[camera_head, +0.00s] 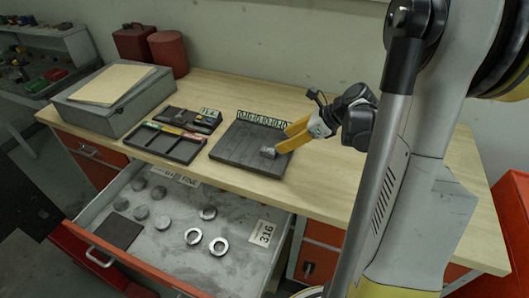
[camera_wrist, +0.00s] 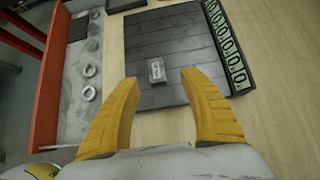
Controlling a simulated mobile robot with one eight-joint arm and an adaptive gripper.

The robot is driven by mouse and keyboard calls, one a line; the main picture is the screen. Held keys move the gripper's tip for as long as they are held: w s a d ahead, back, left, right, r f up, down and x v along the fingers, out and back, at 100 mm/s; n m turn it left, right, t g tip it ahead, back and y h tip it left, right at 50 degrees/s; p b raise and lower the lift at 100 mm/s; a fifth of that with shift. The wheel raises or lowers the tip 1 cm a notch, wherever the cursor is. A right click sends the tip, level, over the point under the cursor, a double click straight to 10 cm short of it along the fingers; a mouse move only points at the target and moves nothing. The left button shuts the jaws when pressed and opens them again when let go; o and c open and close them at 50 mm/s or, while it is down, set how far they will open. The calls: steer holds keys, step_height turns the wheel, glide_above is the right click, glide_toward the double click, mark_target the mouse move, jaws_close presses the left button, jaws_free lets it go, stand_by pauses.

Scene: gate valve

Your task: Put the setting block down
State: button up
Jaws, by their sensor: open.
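The setting block (camera_wrist: 157,71) is a small grey block with a light mark on its top. It rests on the dark slatted board (camera_wrist: 185,42) in the wrist view, near the board's edge. In the head view the block (camera_head: 268,152) sits on the right part of the board (camera_head: 240,158), just beside the fingertips. My gripper (camera_wrist: 158,75) has yellow fingers spread apart, with the block between and slightly beyond the tips, clear of both. In the head view my gripper (camera_head: 284,144) reaches in from the right, low over the board.
A strip of ring symbols (camera_head: 262,119) runs along the board's back edge. A dark divided tray (camera_head: 165,140) lies to the left. The open drawer (camera_head: 160,250) below holds several metal rings and discs. The bench top (camera_head: 325,185) is clear to the right.

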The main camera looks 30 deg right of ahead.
mark_target(269, 150)
steer(key=x, duration=0.2)
steer(key=shift+w+a+f, duration=0.1)
steer(key=shift+w+f, duration=0.1)
steer(key=shift+f, duration=0.1)
steer(key=x, duration=0.1)
steer(key=b+x, duration=0.1)
steer(key=x, duration=0.1)
steer(key=b+x, duration=0.1)
steer(key=x, duration=0.1)
steer(key=shift+s+a+f, duration=0.15)
steer(key=shift+s+a, duration=0.1)
steer(key=shift+a, duration=0.05)
steer(key=shift+s, duration=0.1)
steer(key=shift+c, duration=0.8)
jaws_close()
